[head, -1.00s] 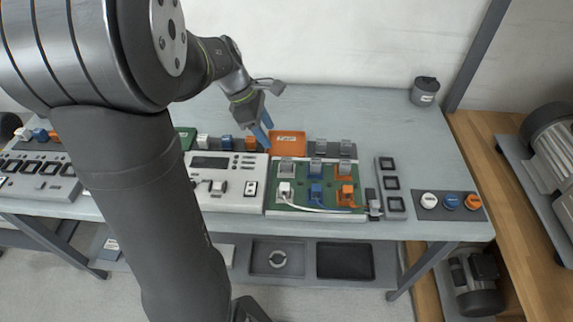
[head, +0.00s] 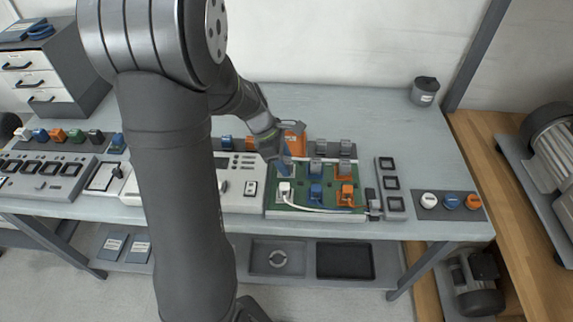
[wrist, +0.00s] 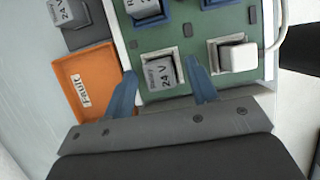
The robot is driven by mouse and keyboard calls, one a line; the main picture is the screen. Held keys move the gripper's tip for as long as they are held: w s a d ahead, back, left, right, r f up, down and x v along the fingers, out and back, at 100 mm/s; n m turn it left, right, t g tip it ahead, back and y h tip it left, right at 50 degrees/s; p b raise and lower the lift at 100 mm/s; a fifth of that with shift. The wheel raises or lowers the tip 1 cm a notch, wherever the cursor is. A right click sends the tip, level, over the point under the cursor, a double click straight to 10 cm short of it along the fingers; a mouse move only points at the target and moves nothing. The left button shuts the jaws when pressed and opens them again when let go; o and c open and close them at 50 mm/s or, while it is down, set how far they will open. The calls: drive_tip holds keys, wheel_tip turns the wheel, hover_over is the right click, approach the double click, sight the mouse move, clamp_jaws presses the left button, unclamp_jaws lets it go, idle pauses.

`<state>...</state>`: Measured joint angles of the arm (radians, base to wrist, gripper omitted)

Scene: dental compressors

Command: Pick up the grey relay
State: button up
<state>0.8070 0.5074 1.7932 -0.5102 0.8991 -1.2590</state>
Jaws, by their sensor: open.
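In the wrist view a grey relay (wrist: 160,74) marked "24 V" sits in a socket on the green circuit board (wrist: 201,77). My gripper (wrist: 160,66) is open, with one blue finger on either side of this relay and visible space between. Whether the fingers reach down to its height is hard to tell. In the head view my gripper (head: 282,162) points down over the far left corner of the board (head: 300,212) and mostly hides this relay. Another grey relay (wrist: 142,8) sits on the board, and another (wrist: 67,12) stands off it.
A white relay (wrist: 238,57) is close beside the grey one. An orange tray (wrist: 86,82) labelled "Fault" lies beside the board.

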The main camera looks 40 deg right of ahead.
drive_tip(key=c, duration=1)
drive_tip(key=shift+c, duration=0.2)
drive_tip(key=shift+r, duration=0.1)
